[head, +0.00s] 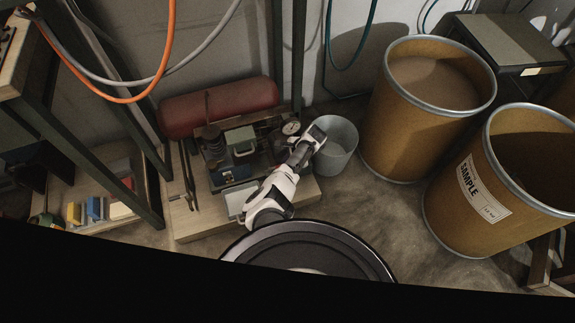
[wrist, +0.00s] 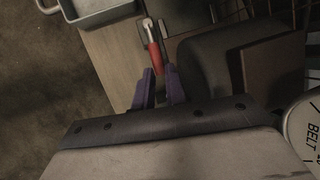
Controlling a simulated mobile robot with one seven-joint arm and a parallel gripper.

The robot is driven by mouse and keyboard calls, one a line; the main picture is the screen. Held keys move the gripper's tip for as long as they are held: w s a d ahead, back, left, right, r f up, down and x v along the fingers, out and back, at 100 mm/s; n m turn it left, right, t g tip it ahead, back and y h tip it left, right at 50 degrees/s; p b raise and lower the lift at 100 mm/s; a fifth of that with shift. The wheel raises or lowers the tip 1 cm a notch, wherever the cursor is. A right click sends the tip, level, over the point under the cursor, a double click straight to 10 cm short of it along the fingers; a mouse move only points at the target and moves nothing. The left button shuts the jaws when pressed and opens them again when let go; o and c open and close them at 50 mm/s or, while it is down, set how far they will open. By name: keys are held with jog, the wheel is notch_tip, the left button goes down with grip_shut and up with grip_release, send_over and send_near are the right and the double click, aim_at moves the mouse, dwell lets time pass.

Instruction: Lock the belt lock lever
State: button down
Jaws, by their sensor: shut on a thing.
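The belt lock lever (wrist: 153,54) shows in the wrist view as a red grip with a pale metal tip, upper middle, over a wooden board. My gripper (wrist: 160,73) has its two purple fingers on either side of the lower end of the red grip and is shut on it. In the head view my gripper (head: 318,133) is at the right end of the machine, beside a round dial (head: 291,128). The lever cannot be made out there; my arm and gripper hide that part. A dial marked BELT (wrist: 306,132) shows at the right in the wrist view.
A red tank (head: 218,106) lies behind the machine on its wooden base (head: 195,226). A grey bucket (head: 341,150) stands close right of my gripper. Two brown drums (head: 405,125) stand farther right. Dark posts and hanging hoses frame the left. Bare floor shows before the drums.

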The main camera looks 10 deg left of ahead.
jog(key=shift+w+a+f+n+g+b, duration=0.1)
jog(key=shift+a+f+n+g+b, duration=0.1)
jog(key=shift+f+n+g+b, duration=0.35)
jog(key=shift+r, duration=0.25)
jog(key=c, duration=1.6)
grip_release()
jog(key=shift+o, duration=0.8)
jog(key=shift+w, duration=0.1)
jog(key=shift+r+t+p, duration=0.15)
jog(key=shift+t+p, duration=0.1)
jog(key=shift+p, duration=0.15)
